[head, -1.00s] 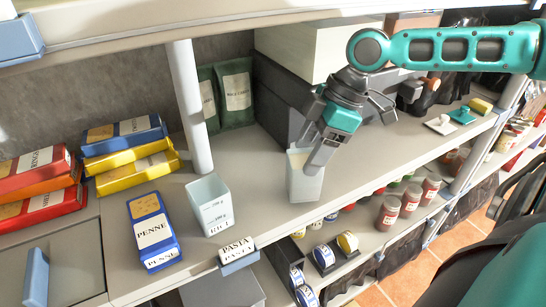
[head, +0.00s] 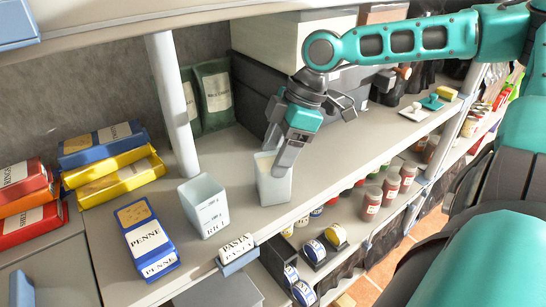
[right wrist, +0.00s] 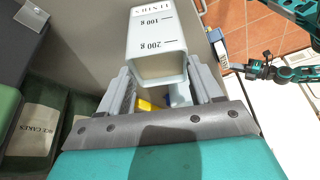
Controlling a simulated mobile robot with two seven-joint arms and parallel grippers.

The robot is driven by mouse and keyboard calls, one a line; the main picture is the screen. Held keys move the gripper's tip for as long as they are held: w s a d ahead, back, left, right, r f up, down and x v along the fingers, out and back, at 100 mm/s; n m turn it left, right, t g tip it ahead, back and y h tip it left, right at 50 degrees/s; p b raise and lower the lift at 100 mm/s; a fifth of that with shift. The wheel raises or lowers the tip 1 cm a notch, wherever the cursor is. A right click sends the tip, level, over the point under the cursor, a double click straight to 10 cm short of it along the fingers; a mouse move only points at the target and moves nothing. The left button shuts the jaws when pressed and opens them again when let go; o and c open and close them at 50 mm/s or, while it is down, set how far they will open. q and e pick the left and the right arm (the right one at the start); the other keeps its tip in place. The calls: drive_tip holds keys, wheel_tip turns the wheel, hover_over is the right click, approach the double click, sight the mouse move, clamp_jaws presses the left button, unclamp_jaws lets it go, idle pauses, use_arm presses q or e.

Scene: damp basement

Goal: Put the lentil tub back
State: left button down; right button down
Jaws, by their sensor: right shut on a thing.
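The lentil tub (head: 273,184) is a pale, open-topped tub at the shelf's front edge, to the right of the similar rice tub (head: 205,206). In the right wrist view, the lentil tub (right wrist: 156,38) shows its label and gram marks between the fingers. My right gripper (head: 277,160) is shut on the lentil tub from above, with one finger down its right side. The tub looks upright; I cannot tell whether its base touches the shelf.
A white post (head: 172,105) and green bags (head: 213,95) stand behind. Jars (head: 371,203) fill the lower shelf. Bare shelf lies right of the lentil tub.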

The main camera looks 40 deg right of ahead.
drive_tip(key=shift+f, duration=0.1)
drive_tip(key=shift+c, duration=2.4)
unclamp_jaws()
drive_tip(key=s+d+p, duration=0.1)
drive_tip(key=s+d, duration=0.2)
drive_tip(key=d, duration=0.2)
drive_tip(key=s+d+r+p, duration=0.1)
drive_tip(key=s+d, duration=0.2)
drive_tip(key=d, duration=0.3)
drive_tip(key=shift+r, duration=0.2)
